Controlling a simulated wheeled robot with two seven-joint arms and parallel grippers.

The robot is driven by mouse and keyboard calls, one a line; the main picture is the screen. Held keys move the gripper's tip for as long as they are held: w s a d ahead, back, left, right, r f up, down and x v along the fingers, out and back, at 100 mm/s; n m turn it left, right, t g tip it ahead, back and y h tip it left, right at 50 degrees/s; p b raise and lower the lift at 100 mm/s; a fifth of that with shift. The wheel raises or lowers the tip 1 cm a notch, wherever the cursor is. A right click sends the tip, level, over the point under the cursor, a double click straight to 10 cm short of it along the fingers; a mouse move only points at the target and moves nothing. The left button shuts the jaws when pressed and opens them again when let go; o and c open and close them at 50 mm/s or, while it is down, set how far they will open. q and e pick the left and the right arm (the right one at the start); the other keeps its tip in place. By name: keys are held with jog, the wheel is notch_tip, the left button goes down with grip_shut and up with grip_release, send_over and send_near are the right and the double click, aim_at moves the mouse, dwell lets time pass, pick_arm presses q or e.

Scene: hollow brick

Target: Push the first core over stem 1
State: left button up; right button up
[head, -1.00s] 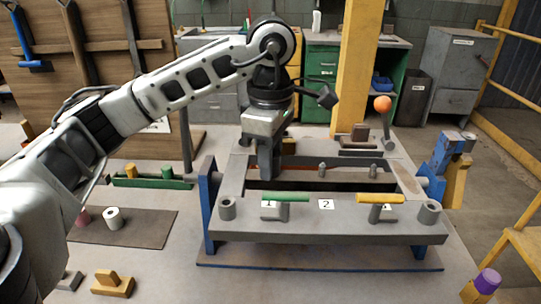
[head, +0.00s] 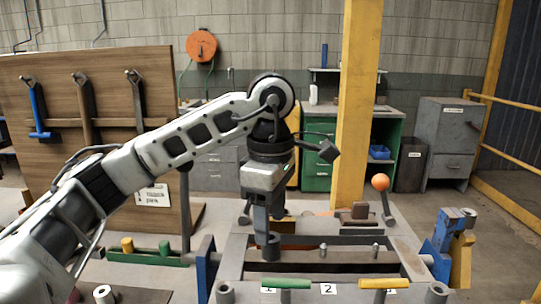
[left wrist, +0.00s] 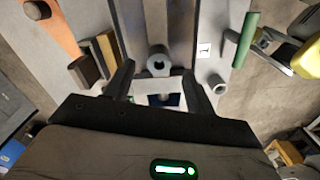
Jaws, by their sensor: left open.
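The first core, a short grey hollow cylinder (head: 270,248), stands upright on the grey frame (head: 232,262) at the left end of the row with two bare stems (head: 322,250). In the left wrist view the core (left wrist: 157,64) shows from above as a ring with a dark hole. Stem 1 itself is not distinguishable; I cannot tell how deep the core sits on it. My left gripper (head: 267,224) is above the core with its fingers pointing down, open and empty. My right gripper is not in view.
Green (head: 286,284) and yellow (head: 384,283) handles lie along the frame's front, by number labels. Blue uprights (head: 206,268) flank it. An orange ball on a lever (head: 380,182) rises behind.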

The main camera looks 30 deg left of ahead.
pick_arm(q)
notch_tip(320, 180, up, 11)
jog(key=p, duration=0.3)
dwell(0.5)
